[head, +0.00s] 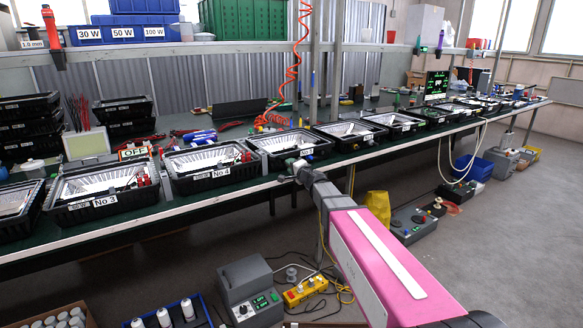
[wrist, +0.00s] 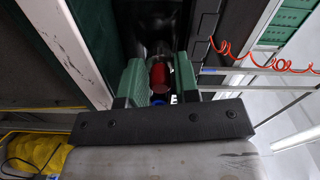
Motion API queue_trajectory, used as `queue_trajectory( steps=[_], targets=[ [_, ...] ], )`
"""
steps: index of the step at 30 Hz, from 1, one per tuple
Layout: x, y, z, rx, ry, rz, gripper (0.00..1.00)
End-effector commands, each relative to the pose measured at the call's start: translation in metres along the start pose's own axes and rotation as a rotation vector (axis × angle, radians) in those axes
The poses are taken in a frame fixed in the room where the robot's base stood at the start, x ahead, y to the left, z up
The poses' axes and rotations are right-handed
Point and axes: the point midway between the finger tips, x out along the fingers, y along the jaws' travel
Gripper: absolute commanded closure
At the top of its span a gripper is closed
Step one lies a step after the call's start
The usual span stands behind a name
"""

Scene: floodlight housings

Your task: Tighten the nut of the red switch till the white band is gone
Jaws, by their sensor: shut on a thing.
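My gripper (head: 298,166) is at the bench's front edge, by the front of the No 5 housing (head: 290,146). In the wrist view my gripper (wrist: 159,80) has two green-padded fingers closed on the sides of a red, rounded part, the red switch (wrist: 158,74). A small blue part (wrist: 158,100) shows just below the red, between the fingers. The nut and any white band cannot be made out; the fingers and the dark surroundings hide them. In the head view my gripper covers the switch.
Housing No 4 (head: 210,166) is left of my gripper, and No 3 (head: 103,191) is further left. More housings run right along the green bench. A red coiled hose (head: 291,75) hangs behind. A grey box (head: 248,291) and yellow control box (head: 305,291) stand on the floor.

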Motion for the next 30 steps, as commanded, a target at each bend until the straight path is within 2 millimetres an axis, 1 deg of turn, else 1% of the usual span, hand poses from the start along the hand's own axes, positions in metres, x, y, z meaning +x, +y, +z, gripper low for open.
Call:
queue_trajectory(
  steps=[30],
  targets=[
    [-0.0005,0.0,-0.0005,0.964,0.002,0.001,0.95]
  ],
)
